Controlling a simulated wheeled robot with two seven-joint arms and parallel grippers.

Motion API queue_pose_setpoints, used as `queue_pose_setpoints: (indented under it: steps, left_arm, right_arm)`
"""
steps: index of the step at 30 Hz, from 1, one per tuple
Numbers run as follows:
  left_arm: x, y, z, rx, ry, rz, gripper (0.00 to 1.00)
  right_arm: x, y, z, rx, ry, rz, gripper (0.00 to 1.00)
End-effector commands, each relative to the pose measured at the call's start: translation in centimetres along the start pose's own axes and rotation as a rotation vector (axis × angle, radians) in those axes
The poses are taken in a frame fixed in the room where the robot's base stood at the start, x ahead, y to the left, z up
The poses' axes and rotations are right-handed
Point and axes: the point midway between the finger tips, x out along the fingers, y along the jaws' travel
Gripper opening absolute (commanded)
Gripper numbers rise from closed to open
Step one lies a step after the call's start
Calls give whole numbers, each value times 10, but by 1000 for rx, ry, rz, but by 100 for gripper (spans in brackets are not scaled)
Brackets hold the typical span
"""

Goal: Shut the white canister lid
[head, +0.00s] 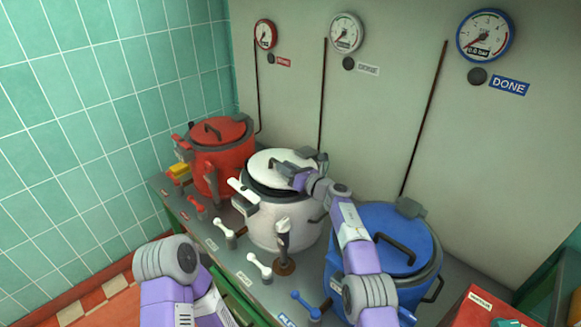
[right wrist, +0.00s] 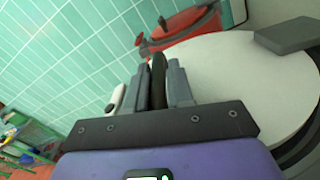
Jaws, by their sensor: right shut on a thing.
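The white canister (head: 275,220) stands in the middle of the bench in the head view, between a red one and a blue one. Its white lid (head: 262,160) is on top, with a dark gap under its front left edge, so it looks slightly raised. My right gripper (head: 287,170) is over the lid, shut on its dark handle. In the right wrist view the handle (right wrist: 158,82) sits between the two fingers (right wrist: 160,88), above the pale lid (right wrist: 235,65). My left arm shows at the lower left; its gripper is out of view.
The red canister (head: 209,165) stands to the left and the blue canister (head: 378,275) to the right, both close by. White levers (head: 228,233) and a blue lever (head: 306,304) stick up along the bench front. Gauges (head: 346,33) hang on the wall behind.

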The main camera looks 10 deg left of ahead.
Motion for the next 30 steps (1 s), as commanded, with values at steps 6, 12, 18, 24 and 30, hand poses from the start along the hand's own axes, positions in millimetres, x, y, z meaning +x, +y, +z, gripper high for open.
queue_pose_setpoints:
  steps: [6,12,18,24,30]
  left_arm:
    - [0,0,0,0,0,0,0]
    - [0,0,0,0,0,0,0]
    - [0,0,0,0,0,0,0]
    - [1,0,0,0,0,0,0]
    - [5,-2,0,0,0,0,0]
  right_arm:
    - [3,6,1,2,-2,13,0]
    - [2,6,1,2,-1,13,34]
    - [1,3,0,2,0,7,42]
    - [0,1,0,1,0,3,42]
    - [-6,-3,0,5,0,-1,42]
